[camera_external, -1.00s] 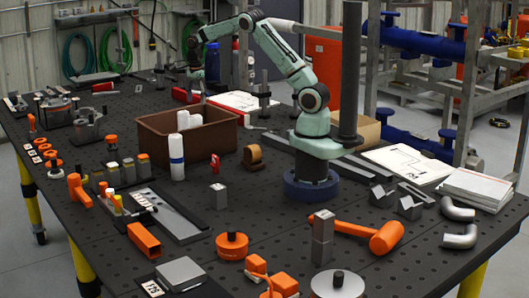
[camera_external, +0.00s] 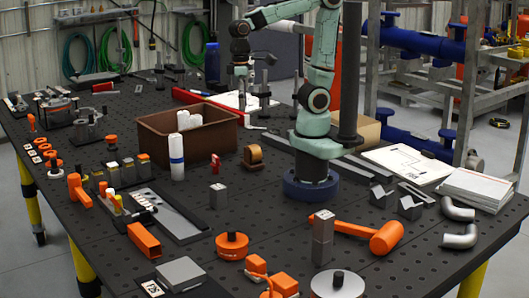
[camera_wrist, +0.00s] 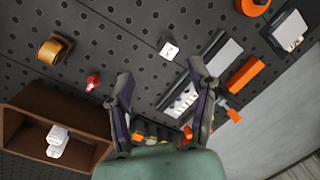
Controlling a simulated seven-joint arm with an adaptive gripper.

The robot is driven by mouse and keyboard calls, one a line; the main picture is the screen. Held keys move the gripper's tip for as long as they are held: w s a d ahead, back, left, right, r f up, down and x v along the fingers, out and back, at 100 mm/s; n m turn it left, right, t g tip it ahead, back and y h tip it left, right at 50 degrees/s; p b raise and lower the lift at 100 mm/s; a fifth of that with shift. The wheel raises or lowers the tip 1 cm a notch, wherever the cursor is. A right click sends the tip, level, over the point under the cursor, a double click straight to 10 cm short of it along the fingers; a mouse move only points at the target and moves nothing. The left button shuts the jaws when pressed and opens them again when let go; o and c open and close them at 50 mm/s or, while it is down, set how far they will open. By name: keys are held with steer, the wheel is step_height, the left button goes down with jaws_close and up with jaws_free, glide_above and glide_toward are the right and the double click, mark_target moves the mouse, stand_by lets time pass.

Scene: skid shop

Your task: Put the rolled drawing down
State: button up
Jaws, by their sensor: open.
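A white roll with a blue band (camera_external: 177,157) stands upright on the table, close in front of the brown bin (camera_external: 215,143). Shorter white rolls (camera_external: 190,120) stand inside the bin, and white roll ends (camera_wrist: 58,138) show in it in the wrist view. I cannot make out the banded roll in the wrist view. My gripper (camera_external: 242,98) is behind the bin in the external view, up and apart from the rolls. In the wrist view my gripper (camera_wrist: 163,82) has its fingers spread, with nothing between them.
A grey block (camera_external: 218,196) stands in front. A drawing sheet (camera_external: 408,165) lies at right.

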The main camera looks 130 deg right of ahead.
steer(key=s+a+f+n, duration=0.3)
steer(key=s+a+n, duration=0.4)
steer(key=s+n, duration=0.1)
steer(key=shift+s+n+g, duration=0.15)
steer(key=shift+n+g, duration=0.15)
steer(key=shift+n, duration=0.2)
